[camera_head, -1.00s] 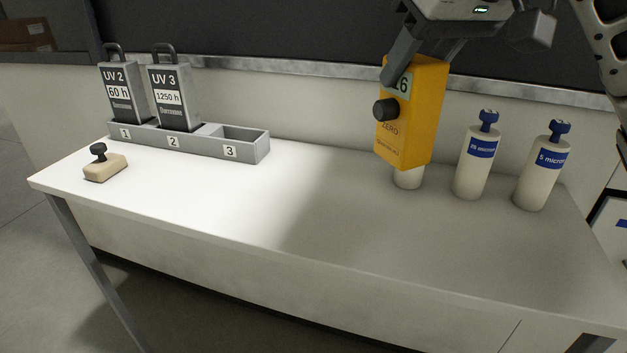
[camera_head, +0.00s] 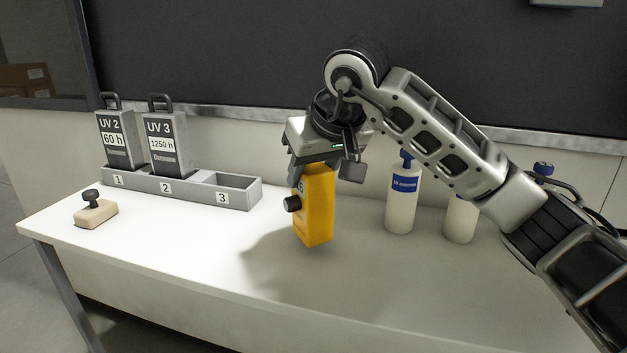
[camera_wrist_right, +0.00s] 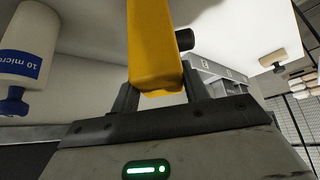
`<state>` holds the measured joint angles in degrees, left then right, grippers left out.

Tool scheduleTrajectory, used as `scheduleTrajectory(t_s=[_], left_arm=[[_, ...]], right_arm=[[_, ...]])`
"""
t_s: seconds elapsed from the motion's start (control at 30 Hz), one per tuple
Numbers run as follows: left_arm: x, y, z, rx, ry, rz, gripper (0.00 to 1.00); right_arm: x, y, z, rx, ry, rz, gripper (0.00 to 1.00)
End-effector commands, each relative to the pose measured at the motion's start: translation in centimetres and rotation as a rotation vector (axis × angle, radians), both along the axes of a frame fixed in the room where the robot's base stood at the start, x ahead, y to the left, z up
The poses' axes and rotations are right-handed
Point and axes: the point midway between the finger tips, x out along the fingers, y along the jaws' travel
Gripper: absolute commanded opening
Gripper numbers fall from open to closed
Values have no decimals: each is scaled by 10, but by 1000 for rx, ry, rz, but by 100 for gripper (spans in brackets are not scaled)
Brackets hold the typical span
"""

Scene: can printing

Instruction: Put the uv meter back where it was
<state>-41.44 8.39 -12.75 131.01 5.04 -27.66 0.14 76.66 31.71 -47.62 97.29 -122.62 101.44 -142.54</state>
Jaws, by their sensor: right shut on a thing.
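The yellow UV meter (camera_head: 315,212) with a black knob on its side is upright in my right gripper (camera_head: 322,172). The gripper is shut on its upper part from above. The meter seems to hang just above the white table (camera_head: 200,235), with its shadow to the left. It also shows in the right wrist view (camera_wrist_right: 155,50) between the fingers. To its left is the grey rack (camera_head: 235,197) with slots numbered 1, 2 and 3. Slot 3 is empty. The UV 2 unit (camera_head: 118,150) is in slot 1 and the UV 3 unit (camera_head: 166,162) in slot 2. My left gripper is out of view.
A stamp (camera_head: 97,211) lies at the table's left end. White bottles (camera_head: 401,210) with blue caps stand right of the meter, some partly behind my right arm. The wall (camera_head: 60,135) is close behind the table. The table's front middle is clear.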

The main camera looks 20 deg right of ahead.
Motion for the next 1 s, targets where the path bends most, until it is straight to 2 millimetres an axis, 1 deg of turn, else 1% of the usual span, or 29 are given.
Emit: scheduleTrajectory(t_s=[0.03,0.13,0.4,0.5,0.53,0.6,0.87,1.0], left_arm=[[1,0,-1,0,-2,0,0],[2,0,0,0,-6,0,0],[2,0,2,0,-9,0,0],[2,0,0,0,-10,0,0],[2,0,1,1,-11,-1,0],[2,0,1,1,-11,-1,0],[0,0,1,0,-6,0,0],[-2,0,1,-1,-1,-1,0]], right_arm=[[0,0,-9,3,2,1,0],[0,0,-16,2,-2,1,0],[0,0,-16,2,-3,0,0],[0,-1,-20,1,-4,-1,0],[0,-1,-20,1,-2,-1,51],[0,-1,-19,1,-2,-1,67],[0,-1,-19,1,-1,-1,67],[-3,-2,-10,0,-4,-1,67]])
